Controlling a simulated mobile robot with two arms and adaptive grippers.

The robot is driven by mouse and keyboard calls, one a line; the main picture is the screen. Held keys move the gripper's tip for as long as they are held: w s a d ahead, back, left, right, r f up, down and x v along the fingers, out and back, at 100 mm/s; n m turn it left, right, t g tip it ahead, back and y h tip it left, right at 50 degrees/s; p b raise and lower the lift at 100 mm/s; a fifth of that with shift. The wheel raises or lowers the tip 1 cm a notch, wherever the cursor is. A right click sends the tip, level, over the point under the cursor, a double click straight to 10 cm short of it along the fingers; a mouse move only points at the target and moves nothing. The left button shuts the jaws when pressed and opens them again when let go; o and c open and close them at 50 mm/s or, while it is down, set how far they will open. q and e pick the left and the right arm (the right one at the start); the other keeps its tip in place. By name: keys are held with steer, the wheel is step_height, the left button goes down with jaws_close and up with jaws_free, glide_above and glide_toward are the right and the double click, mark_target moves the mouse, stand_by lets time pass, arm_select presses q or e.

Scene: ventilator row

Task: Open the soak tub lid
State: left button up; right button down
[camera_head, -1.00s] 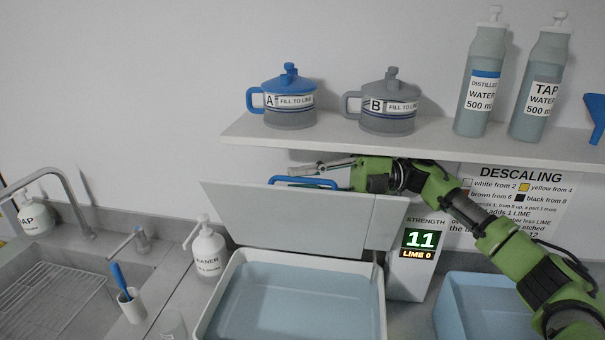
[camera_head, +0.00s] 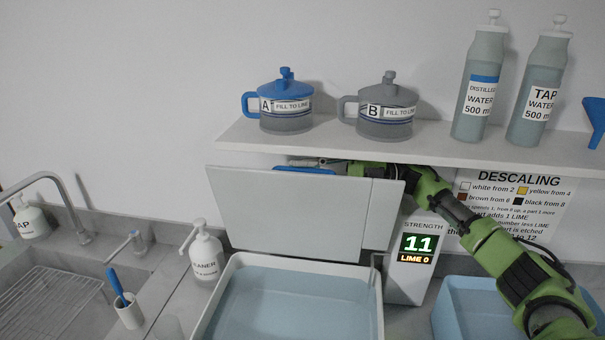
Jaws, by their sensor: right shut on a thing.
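The soak tub lid (camera_head: 300,208) is a pale grey panel, raised nearly upright along the back of the tub. The white-rimmed soak tub (camera_head: 375,300) below it stands open and holds pale blue liquid. A blue handle (camera_head: 305,170) shows just over the lid's top edge, on its far side. My right gripper (camera_head: 318,162) is behind the lid's top edge, just under the shelf, shut on the lid handle; its fingertips are largely hidden. My left gripper is not in view.
A shelf (camera_head: 440,146) with jugs A (camera_head: 286,105) and B (camera_head: 386,110) and two water bottles hangs close above the lid. A strength meter (camera_head: 411,265) stands right of the tub, beside a blue tub (camera_head: 470,300). A cleaner bottle (camera_head: 205,258) stands left.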

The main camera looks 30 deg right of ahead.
steer(key=shift+s+a, duration=0.1)
steer(key=shift+s, duration=0.05)
steer(key=c, duration=2.4)
jaws_free()
steer(key=shift+c, duration=0.2)
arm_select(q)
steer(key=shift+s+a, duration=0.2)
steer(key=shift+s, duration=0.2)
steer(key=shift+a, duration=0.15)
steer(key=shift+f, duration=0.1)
